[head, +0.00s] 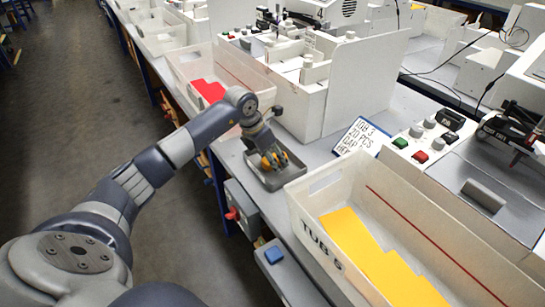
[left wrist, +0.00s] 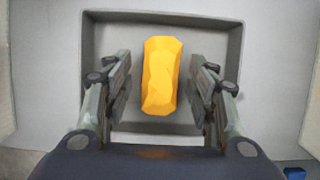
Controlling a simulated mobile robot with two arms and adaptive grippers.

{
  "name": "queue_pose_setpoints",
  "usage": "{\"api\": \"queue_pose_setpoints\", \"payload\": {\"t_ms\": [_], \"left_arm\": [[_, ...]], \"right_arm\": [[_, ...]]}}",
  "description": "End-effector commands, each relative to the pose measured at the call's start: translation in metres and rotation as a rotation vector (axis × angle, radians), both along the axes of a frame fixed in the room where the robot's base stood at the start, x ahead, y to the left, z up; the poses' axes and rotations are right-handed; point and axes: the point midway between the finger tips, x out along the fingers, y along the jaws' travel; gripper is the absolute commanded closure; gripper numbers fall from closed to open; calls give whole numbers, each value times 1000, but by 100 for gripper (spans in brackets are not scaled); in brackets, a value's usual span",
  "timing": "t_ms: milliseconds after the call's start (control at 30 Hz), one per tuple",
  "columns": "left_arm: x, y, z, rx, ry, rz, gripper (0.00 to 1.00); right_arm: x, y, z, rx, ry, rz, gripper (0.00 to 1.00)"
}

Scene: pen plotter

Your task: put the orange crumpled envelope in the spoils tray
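The orange crumpled envelope (left wrist: 161,76) is a faceted, elongated lump in the left wrist view. It shows inside the outline of the small grey tray (left wrist: 232,60), with a gap to the finger on each side. In the head view the same tray (head: 287,179) stands on the bench, and orange bits of the envelope show between my fingers. My left gripper (head: 272,160) is open, pointing down at the tray; its fingers also show in the left wrist view (left wrist: 163,88). Whether the envelope rests on the tray floor is hard to tell. My right gripper is out of view.
A white tub (head: 372,197) with yellow sheets stands right of the tray. Another tub (head: 252,72) with red sheets is behind it. White machine housings (head: 345,85) and a button panel (head: 420,142) line the bench. A sign (head: 361,136) stands nearby. The aisle at left is clear.

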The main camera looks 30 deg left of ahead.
Motion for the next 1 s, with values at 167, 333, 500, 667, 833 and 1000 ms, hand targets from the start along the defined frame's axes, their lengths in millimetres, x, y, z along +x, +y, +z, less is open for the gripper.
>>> {"api": "queue_pose_setpoints", "payload": {"t_ms": [167, 333, 500, 667, 833, 1000], "left_arm": [[0, 0, 0, 0, 0, 0, 48], [-1, 1, 7, 0, -2, 0, 48], [-11, 6, 33, 4, -4, 0, 48], [-23, 12, 66, 3, -5, 1, 48], [-34, 15, 95, 1, -3, 1, 48], [-41, 17, 110, 0, -1, -1, 48]], "right_arm": [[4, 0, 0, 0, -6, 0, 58], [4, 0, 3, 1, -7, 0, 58], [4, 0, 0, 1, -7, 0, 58], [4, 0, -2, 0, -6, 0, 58], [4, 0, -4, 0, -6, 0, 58], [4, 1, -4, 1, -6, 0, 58]]}}
